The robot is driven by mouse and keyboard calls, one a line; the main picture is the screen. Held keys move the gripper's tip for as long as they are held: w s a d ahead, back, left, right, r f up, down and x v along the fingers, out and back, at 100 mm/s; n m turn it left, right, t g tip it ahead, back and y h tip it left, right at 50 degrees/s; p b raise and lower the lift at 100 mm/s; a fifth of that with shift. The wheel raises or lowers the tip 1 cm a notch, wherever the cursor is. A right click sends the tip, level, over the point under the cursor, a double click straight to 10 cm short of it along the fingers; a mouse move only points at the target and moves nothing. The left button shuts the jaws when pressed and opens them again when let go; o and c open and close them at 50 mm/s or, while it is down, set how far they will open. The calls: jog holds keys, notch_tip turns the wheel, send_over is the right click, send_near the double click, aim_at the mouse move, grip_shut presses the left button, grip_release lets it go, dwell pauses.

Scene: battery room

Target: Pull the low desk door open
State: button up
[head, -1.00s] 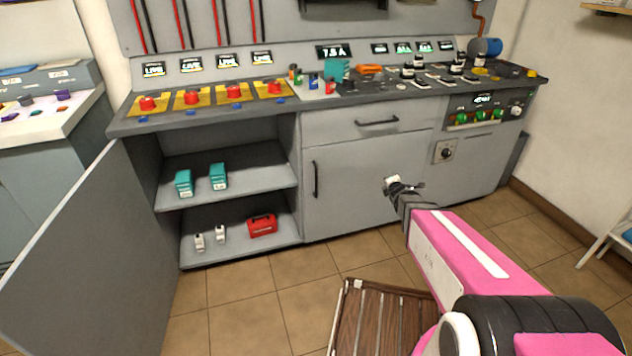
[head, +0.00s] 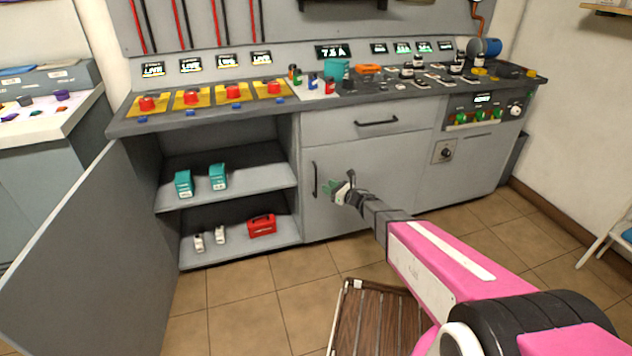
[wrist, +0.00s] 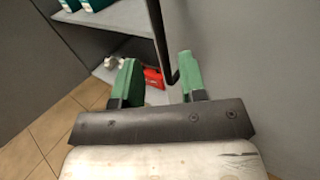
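The low desk door (head: 350,222) is a grey panel under a drawer, and it is shut flush with the desk front. Its dark vertical handle (head: 315,180) is near its left edge. My gripper (head: 328,189) is just right of the handle in the head view. In the wrist view, the green fingers of my gripper (wrist: 158,72) are apart, with the handle (wrist: 163,45) running down between them in the picture, closer to the right finger. The handle appears beyond or level with the fingertips; I cannot tell which. Nothing is gripped.
A wide grey door (head: 85,255) stands open at the left, beside open shelves (head: 245,182) with teal boxes (head: 219,176) and a red case (head: 262,225). A drawer (head: 350,120) is shut above the low door. A slatted wooden platform (head: 375,320) is in front; tiled floor is clear left of it.

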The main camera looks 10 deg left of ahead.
send_over(316, 195)
jog(key=shift+w+a, duration=0.1)
jog(key=shift+w, duration=0.25)
grip_shut()
